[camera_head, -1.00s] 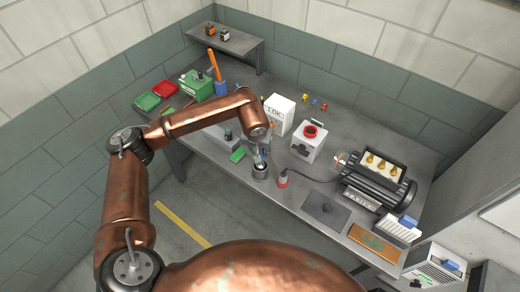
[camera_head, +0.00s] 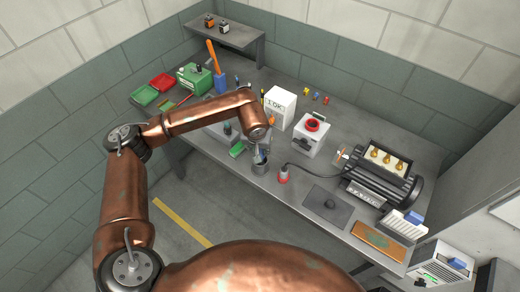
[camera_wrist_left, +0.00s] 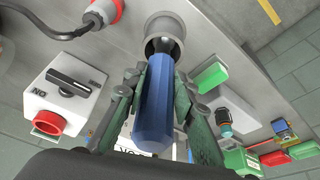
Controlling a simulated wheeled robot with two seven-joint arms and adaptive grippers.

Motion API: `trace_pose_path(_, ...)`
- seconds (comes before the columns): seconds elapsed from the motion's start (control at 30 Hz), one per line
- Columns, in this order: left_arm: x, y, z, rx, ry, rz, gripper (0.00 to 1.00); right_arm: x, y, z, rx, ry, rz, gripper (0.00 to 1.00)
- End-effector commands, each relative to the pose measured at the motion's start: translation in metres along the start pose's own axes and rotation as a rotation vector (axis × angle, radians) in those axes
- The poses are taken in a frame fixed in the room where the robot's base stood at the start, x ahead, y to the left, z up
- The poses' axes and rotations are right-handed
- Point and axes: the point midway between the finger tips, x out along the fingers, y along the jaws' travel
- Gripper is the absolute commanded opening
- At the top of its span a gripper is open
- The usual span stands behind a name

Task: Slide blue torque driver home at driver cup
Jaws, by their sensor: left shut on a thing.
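The blue torque driver (camera_wrist_left: 155,105) is between the green fingers of my left gripper (camera_wrist_left: 160,76), which is shut on its handle. In the left wrist view its dark shank end points into the mouth of the grey round driver cup (camera_wrist_left: 166,26). How deep it sits is hidden by the handle. In the head view the driver cup (camera_head: 260,166) stands near the table's front edge. My left gripper (camera_head: 259,146) is right above it, largely hidden under my wrist. My right gripper is not in view.
A white box with a red ring (camera_head: 311,133) and a red-based plug with a black cable (camera_head: 284,174) stand right of the cup. A green block (camera_head: 237,148) lies to its left. The black pump (camera_head: 382,178) is farther right. A dark mat (camera_head: 327,204) lies in front.

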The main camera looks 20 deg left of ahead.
Motion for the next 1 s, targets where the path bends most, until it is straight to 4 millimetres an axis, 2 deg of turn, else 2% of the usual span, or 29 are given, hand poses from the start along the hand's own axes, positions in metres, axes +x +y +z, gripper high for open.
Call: trace_pose_path(1.0,0.0053,0.0001,0.0014,0.000,0.001,0.001,0.00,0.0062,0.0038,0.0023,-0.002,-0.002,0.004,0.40)
